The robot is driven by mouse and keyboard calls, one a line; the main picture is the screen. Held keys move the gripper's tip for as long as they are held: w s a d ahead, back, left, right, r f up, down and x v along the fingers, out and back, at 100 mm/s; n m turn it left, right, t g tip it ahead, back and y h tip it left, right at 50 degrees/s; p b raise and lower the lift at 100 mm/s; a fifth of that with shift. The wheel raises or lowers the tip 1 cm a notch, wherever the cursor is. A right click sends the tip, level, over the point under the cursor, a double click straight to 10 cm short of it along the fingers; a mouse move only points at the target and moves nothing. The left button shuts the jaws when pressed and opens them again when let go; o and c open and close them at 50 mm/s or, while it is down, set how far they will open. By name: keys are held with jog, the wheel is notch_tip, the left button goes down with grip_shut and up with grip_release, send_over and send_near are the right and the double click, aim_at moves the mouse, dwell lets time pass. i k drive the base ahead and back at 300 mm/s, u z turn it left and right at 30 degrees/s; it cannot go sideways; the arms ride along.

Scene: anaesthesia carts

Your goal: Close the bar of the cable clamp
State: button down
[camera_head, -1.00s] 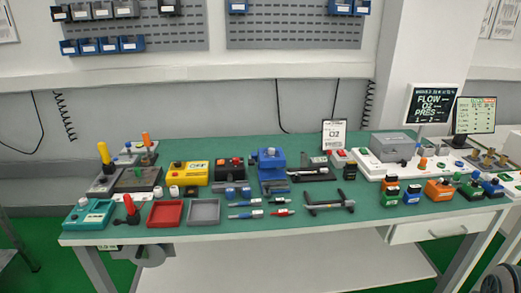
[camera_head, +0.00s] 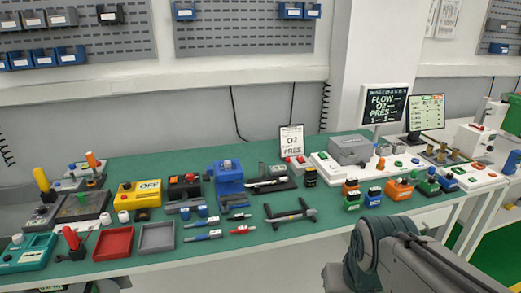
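A black base (camera_head: 286,185) carrying a silver bar (camera_head: 266,182) and a grey block sits near the middle of the green bench. It looks most like the cable clamp, but it is too small to be sure. The bar appears to lie low along the base; I cannot tell whether it is open or shut. My grey arm shows at the lower right, in front of the bench edge. My gripper's fingers are not in view.
A blue device (camera_head: 228,172) stands left of the black base, and a dark H-shaped handle piece (camera_head: 290,214) lies in front. Coloured small blocks and a white panel (camera_head: 330,168) stand to the right. Red (camera_head: 113,244) and grey (camera_head: 156,238) trays lie front left. The front centre-right bench is clear.

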aim_at(262, 167)
jog(key=i, duration=1.3)
